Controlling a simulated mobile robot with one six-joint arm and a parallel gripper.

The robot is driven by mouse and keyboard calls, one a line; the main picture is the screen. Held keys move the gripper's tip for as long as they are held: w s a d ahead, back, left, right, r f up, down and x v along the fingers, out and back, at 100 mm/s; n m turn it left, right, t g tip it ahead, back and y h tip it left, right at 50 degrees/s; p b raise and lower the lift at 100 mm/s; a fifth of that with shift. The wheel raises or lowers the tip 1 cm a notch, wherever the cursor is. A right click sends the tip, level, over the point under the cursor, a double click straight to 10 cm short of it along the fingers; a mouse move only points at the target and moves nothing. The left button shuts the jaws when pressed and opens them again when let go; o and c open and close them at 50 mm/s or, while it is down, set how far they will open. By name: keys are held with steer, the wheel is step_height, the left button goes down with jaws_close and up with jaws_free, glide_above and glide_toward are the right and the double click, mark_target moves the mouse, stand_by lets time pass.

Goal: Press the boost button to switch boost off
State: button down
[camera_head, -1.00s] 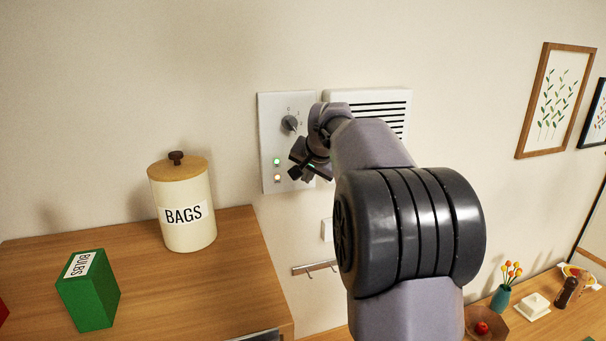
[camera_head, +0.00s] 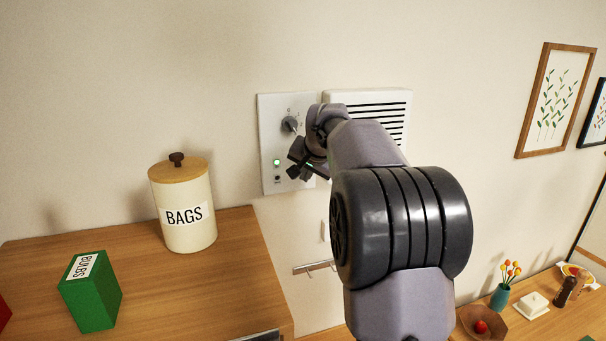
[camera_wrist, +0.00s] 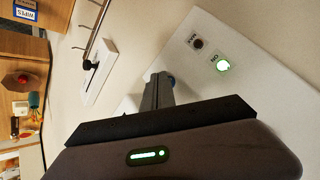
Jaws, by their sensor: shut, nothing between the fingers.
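The white control panel (camera_head: 271,110) is on the wall, with a dark knob (camera_head: 289,124) near its top. A green lamp (camera_head: 277,162) is lit, and the lamp below it (camera_head: 277,178) is dark. In the wrist view the panel (camera_wrist: 250,80) shows the lit green lamp (camera_wrist: 223,66) and the dark lamp (camera_wrist: 197,44).
A white slatted vent (camera_head: 385,105) is right of the panel, partly behind my arm. A hook rail (camera_head: 315,268) is below. A BAGS canister (camera_head: 185,215) and a green BULBS box (camera_head: 92,292) stand on the wooden counter (camera_head: 220,265) at left.

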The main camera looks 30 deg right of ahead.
steer(key=s+a+b, duration=0.1)
steer(key=s+b, duration=0.4)
steer(key=s, duration=0.2)
steer(key=shift+a, duration=0.4)
stand_by(0.4)
